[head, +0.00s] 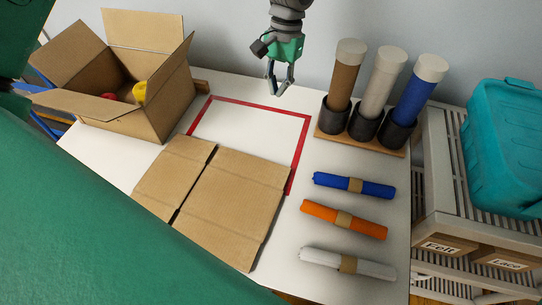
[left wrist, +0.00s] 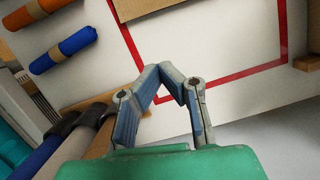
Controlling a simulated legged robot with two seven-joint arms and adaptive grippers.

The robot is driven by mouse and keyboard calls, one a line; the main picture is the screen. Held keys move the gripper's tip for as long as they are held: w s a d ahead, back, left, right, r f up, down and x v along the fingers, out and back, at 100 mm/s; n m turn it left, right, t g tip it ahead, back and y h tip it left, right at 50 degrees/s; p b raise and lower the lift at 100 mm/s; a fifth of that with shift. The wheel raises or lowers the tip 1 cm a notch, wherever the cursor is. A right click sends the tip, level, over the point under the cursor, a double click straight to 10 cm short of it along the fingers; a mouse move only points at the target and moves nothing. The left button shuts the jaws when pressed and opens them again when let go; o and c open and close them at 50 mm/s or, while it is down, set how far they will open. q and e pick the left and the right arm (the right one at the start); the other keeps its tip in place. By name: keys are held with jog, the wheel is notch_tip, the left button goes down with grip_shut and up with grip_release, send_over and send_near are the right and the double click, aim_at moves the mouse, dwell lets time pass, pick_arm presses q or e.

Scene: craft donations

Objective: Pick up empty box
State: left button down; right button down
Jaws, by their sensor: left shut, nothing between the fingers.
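A flattened brown cardboard box (head: 235,190) lies on the white table, overlapping the lower edge of a red-outlined rectangle (head: 262,105). An open cardboard box (head: 165,105) stands upright at the table's left, flaps spread, with a red thing (head: 109,96) and a yellow thing (head: 139,92) inside. My left gripper (head: 279,89) is shut and empty at the table's far side, above the outline's back edge and apart from both boxes. In the left wrist view its fingers (left wrist: 165,75) meet with nothing between them. A cardboard edge (left wrist: 140,8) shows beyond. My right gripper is not in view.
Three capped tubes (head: 385,85) stand in dark cups on a wooden base at the back right. Blue (head: 330,181), orange (head: 365,225) and white (head: 320,259) rolls lie at the right. A teal bin (head: 505,140) sits on a grey rack. The outline's interior is mostly clear.

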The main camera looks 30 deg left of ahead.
pick_arm(q)
jog(key=b, duration=0.6)
send_near(267, 158)
jog(key=w+r, duration=0.3)
jog(key=w, duration=0.1)
jog(key=b+x, duration=0.1)
jog(key=x, duration=0.4)
jog(key=b+x, duration=0.1)
jog(key=x, duration=0.4)
jog(key=shift+w+a+f, duration=0.1)
jog(key=shift+a+f, duration=0.1)
jog(key=shift+f, duration=0.15)
jog(key=s, duration=0.3)
jog(key=shift+s+d+r, duration=0.1)
jog(key=shift+d+r, duration=0.1)
jog(key=shift+d, duration=0.1)
jog(key=shift+s, duration=0.35)
jog(key=shift+s, duration=0.1)
